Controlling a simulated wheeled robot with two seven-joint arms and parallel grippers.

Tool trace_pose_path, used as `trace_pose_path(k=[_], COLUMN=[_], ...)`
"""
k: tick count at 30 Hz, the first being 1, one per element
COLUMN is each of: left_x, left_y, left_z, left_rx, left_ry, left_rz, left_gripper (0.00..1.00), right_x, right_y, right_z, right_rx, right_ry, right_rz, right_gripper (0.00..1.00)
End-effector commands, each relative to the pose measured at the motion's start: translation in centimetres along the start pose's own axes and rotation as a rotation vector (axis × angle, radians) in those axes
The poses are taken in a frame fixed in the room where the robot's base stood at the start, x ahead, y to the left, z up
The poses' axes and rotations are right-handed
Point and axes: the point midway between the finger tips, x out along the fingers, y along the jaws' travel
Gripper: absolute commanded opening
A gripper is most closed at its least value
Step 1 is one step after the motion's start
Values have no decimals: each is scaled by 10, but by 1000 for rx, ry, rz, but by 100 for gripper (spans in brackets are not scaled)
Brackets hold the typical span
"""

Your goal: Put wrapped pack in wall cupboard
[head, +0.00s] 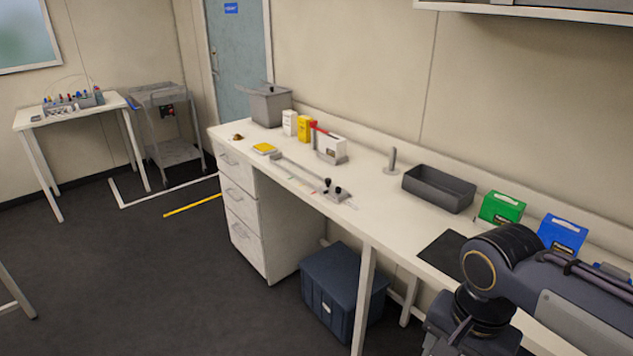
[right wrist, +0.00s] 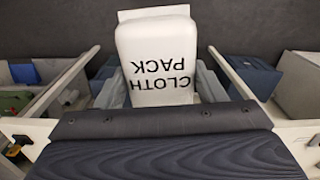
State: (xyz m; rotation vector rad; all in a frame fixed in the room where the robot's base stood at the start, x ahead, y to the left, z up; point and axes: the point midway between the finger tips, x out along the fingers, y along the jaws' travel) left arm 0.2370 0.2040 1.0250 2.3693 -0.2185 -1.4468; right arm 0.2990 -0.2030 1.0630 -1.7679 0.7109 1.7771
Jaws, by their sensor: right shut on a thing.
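The wrapped pack (right wrist: 158,62) is a white, rounded block lettered "CLOTH PACK", upside down in the right wrist view. My right gripper (right wrist: 160,90) is shut on it, with a grey finger at each side. The pack and this gripper do not show in the head view, where only part of my right arm is seen at the lower right. The wall cupboard (head: 530,12) shows only as a lower edge at the top right of the head view; its front and inside are out of frame. My left gripper is not in view.
The long bench (head: 372,212) holds a dark open tray (head: 438,190), a green box (head: 501,208), a blue box (head: 562,235) and a grey bin (head: 270,106). A lidded blue crate (head: 343,290) stands beneath. The floor at left is mostly clear.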

Motion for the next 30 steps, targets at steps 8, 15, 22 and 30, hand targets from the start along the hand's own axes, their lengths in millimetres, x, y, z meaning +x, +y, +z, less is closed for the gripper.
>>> trace_pose_path(k=[8,15,22,30], left_x=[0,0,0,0], left_y=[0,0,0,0], left_z=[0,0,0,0], left_rx=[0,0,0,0], left_ry=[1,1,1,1], left_rz=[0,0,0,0], left_gripper=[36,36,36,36], right_x=[21,67,136,185], right_y=[-33,-76,-117,-124], right_z=[-32,-77,-122,-131], right_rx=[-149,-372,-639,-765], right_ry=[-4,-8,-4,-2], right_rz=[2,2,3,7], right_gripper=[39,39,39,39])
